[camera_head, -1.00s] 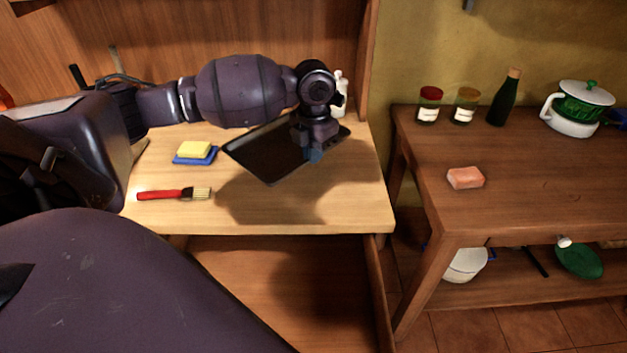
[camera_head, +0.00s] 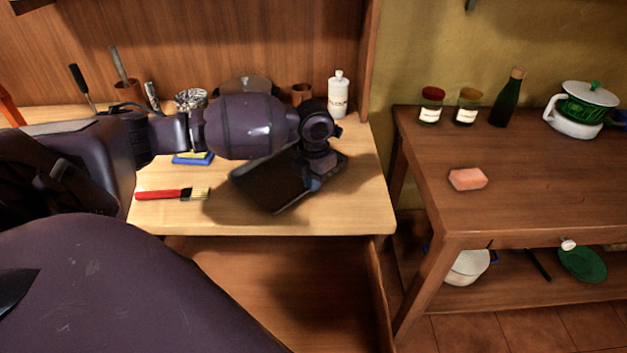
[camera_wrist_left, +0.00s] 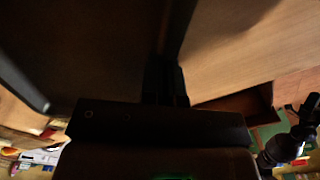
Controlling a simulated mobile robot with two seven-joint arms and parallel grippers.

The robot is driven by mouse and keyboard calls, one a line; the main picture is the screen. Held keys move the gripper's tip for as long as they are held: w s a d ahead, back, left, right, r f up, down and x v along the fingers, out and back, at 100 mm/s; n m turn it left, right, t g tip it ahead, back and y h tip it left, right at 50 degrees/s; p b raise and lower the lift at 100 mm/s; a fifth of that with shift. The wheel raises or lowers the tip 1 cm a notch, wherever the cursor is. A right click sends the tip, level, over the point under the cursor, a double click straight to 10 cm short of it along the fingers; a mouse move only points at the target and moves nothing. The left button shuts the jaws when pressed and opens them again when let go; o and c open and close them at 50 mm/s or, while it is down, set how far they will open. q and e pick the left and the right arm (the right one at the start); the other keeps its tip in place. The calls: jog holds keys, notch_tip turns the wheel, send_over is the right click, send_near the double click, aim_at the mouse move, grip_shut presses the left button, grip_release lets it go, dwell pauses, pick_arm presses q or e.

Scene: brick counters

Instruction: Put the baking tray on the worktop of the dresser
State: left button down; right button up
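The dark baking tray (camera_head: 268,185) hangs over the light wooden worktop (camera_head: 350,205) of the dresser, towards its right side. Its shadow lies close by on the wood; I cannot tell whether any edge touches. My left gripper (camera_head: 314,182) is at the tray's right part, pointing down. In the left wrist view the tray (camera_wrist_left: 90,45) fills the upper left, and the dark fingers (camera_wrist_left: 165,82) are closed on its rim. The fingertips are dim there.
On the worktop are a red-handled brush (camera_head: 172,194), a sponge on a blue piece (camera_head: 193,158) partly behind my arm, and a white bottle (camera_head: 338,94) at the back. A brown table (camera_head: 530,190) with jars stands to the right. The worktop's front right is clear.

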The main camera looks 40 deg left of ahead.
pick_arm(q)
jog(key=c, duration=1.8)
grip_release()
jog(key=shift+f, duration=0.15)
jog(key=o, duration=0.4)
jog(key=shift+o, duration=0.2)
notch_tip(320, 180, up, 12)
jog(key=p, duration=0.1)
jog(key=shift+r, duration=0.25)
jog(key=shift+d, duration=0.1)
